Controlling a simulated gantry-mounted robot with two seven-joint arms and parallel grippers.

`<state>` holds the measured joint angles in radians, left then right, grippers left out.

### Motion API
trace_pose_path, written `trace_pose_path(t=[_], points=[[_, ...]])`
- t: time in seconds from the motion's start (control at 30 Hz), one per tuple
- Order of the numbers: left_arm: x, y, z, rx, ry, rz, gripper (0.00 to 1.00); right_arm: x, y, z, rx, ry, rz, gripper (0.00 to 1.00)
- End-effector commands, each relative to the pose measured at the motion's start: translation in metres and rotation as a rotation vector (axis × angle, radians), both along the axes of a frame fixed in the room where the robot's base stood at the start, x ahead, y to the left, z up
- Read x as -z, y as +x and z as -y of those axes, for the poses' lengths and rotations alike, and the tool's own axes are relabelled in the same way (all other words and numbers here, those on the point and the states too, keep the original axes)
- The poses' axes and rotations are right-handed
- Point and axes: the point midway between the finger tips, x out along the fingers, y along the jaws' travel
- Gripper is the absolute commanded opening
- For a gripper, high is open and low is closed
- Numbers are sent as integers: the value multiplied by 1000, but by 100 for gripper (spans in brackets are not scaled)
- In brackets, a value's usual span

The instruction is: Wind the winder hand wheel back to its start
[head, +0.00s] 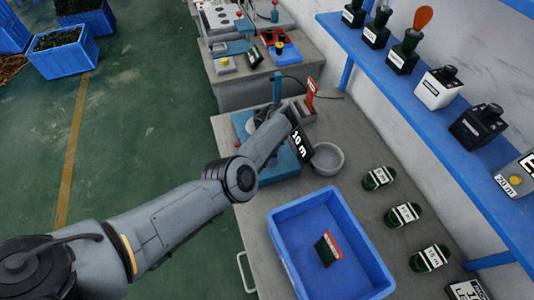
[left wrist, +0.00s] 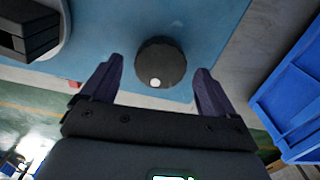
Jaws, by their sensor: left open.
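The hand wheel (left wrist: 160,62) is a dark round knob with a white dot near its lower edge in the left wrist view. It sits on the winder's blue base (left wrist: 110,27), which also shows in the head view (head: 284,166). My left gripper (left wrist: 158,67) is open, one finger on each side of the wheel in the picture. I see no contact; the depth gap cannot be told. In the head view my left arm covers the wheel and the fingertips. My right gripper is not in view.
A grey bowl (head: 328,158) stands right of the winder. Several labelled dark green coils (head: 378,178) lie to the right. A blue shelf (head: 400,92) runs along the wall.

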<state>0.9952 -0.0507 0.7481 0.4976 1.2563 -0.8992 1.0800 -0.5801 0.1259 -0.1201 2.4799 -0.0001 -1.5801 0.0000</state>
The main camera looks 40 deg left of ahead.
Motion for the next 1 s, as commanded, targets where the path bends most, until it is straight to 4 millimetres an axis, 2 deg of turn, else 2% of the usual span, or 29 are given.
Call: trace_pose_path(t=[0.3, 0.5, 0.7, 1.0], points=[[-58, 1, 1, 0, -1, 4, 88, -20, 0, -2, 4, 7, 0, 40], [-88, 0, 1, 1, -1, 0, 88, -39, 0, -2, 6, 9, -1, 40], [-98, 0, 1, 1, -1, 0, 88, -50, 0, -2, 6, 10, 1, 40], [-99, 0, 1, 1, -1, 0, 88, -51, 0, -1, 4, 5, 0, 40]])
